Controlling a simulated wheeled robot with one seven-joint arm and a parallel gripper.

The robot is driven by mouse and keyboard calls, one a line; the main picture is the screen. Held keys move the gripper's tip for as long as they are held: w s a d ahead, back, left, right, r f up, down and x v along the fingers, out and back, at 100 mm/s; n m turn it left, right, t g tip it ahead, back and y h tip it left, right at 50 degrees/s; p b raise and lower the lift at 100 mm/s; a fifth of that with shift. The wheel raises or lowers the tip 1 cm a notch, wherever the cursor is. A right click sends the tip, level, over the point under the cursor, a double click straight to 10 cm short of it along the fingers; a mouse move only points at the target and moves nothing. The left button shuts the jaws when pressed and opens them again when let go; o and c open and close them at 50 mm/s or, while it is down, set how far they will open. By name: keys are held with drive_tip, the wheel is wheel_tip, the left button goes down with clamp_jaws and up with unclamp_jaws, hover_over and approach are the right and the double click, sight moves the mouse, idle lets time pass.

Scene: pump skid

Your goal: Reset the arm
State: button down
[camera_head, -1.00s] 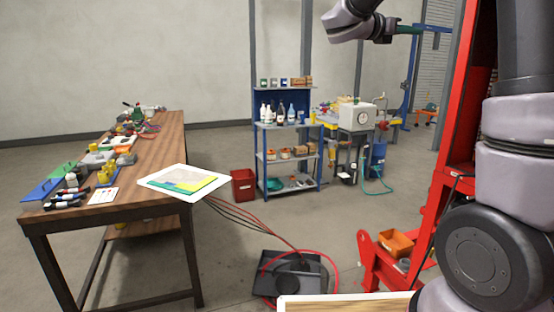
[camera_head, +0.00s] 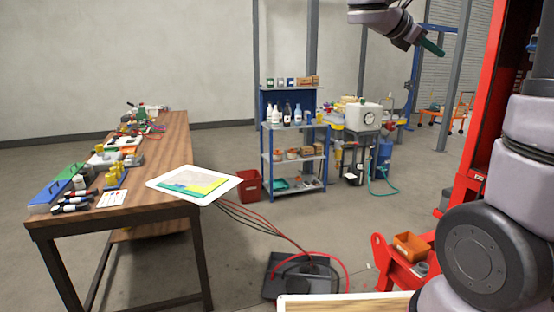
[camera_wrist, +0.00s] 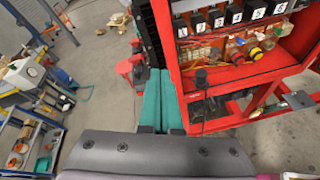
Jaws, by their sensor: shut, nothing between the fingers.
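My gripper (camera_head: 433,47) is at the upper right of the head view, at the end of my raised grey arm. Its green fingers point down and to the right, over open floor. In the wrist view the two green fingers (camera_wrist: 161,100) lie side by side, touching, with nothing held between them. The red frame with its numbered black modules (camera_wrist: 231,17) stands just beyond and to the right of the fingers in the wrist view. I cannot tell if there is a gap between them.
A wooden workbench (camera_head: 160,158) with tools stands at the left, with a white tray (camera_head: 160,190) at its corner. A blue shelf (camera_head: 265,150) and a red bin (camera_head: 248,185) stand behind. A black floor box (camera_head: 283,284) with hoses lies in front. Open floor lies between.

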drive_tip(key=s+a+f+m+y, duration=0.2)
drive_tip(key=s+f+m+y, duration=0.25)
drive_tip(key=s, duration=0.25)
drive_tip(key=s+a+f+m+y, duration=0.3)
drive_tip(key=s+f+m+y, duration=0.1)
drive_tip(key=s+f+m, duration=0.15)
drive_tip(key=s+a+m+t+y, duration=0.1)
drive_tip(key=s+a+m+y, duration=0.2)
drive_tip(key=a+m, duration=0.2)
drive_tip(key=s+a+f+m+t+y, duration=0.1)
drive_tip(key=s+a+m+t+y, duration=0.1)
drive_tip(key=a+m, duration=0.3)
drive_tip(key=shift+s+m+y, duration=0.55)
drive_tip(key=shift+m+y, duration=0.25)
drive_tip(key=shift+y, duration=0.05)
